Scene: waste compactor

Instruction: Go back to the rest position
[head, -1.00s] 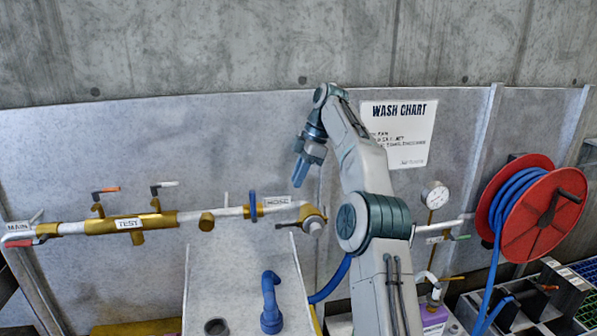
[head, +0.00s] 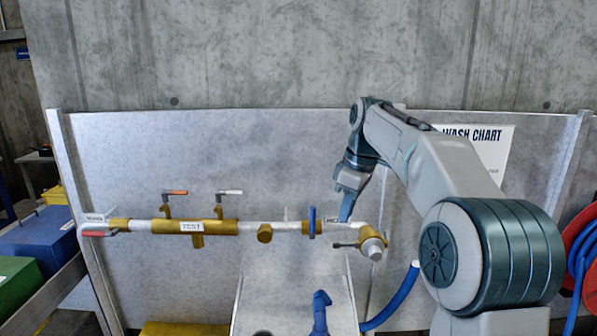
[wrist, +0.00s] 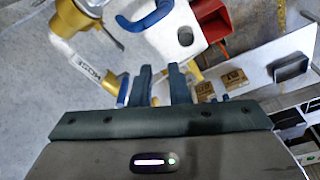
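My gripper (head: 346,208) hangs at the end of my raised, bent arm, pointing down. In the head view it overlaps the right part of the pipe, near the small label by the blue valve handle (head: 312,222). I cannot tell how far in front of the pipe it is. In the wrist view my gripper (wrist: 162,72) shows two dark fingers with a narrow gap between them and nothing held. The pipe's white HOSE label (wrist: 88,67) is at the left there. My lower arm hides part of the right side.
The brass TEST pipe (head: 208,227) runs along the grey panel. A blue hose (head: 392,300) and a sloped plate (head: 290,298) lie below. The wash chart (head: 488,145) is partly behind my arm. A red reel (head: 573,240) is at the right edge, blue and green boxes at left (head: 35,240).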

